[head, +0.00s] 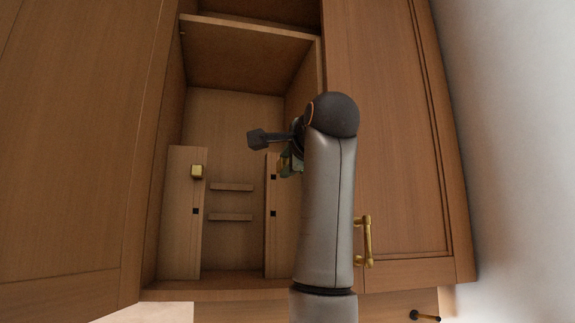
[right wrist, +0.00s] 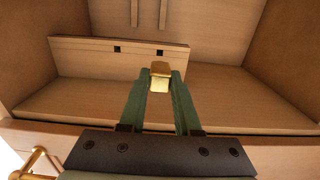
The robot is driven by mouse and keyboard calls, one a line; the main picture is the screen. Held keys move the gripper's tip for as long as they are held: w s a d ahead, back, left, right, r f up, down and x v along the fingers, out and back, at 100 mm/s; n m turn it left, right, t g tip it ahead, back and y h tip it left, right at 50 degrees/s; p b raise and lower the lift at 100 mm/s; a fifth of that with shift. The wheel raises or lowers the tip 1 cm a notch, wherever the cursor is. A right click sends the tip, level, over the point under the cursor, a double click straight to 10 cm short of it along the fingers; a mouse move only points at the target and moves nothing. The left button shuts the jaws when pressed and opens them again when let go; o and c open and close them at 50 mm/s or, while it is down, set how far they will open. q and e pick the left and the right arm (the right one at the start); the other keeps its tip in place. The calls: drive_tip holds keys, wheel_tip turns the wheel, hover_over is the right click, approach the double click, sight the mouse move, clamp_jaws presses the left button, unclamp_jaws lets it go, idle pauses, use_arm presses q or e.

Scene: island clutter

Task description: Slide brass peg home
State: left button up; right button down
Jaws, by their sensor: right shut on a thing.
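My right gripper (head: 287,163) reaches into the open cabinet, close to the right upright board (head: 270,235). In the right wrist view my right gripper (right wrist: 160,88) has its green fingers shut on a brass peg (right wrist: 160,70). The peg sits between the fingertips in front of a board (right wrist: 80,55) with two dark square holes. I cannot tell whether the peg touches that board. The left upright board (head: 182,240) has a second brass piece (head: 197,171) at its upper part and a dark square hole below. My left gripper is not in view.
Two short wooden slats (head: 231,187) are on the cabinet's back wall between the boards. A shelf (head: 250,60) is above. The cabinet's right door (head: 395,140) has a brass handle (head: 368,241). The space between the boards is open.

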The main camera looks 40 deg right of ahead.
drive_tip(key=shift+p+x, duration=0.85)
drive_tip(key=shift+x, duration=1.6)
drive_tip(key=shift+x, duration=1.7)
drive_tip(key=c, duration=0.5)
unclamp_jaws()
drive_tip(key=shift+d, duration=0.1)
drive_tip(key=shift+c, duration=0.2)
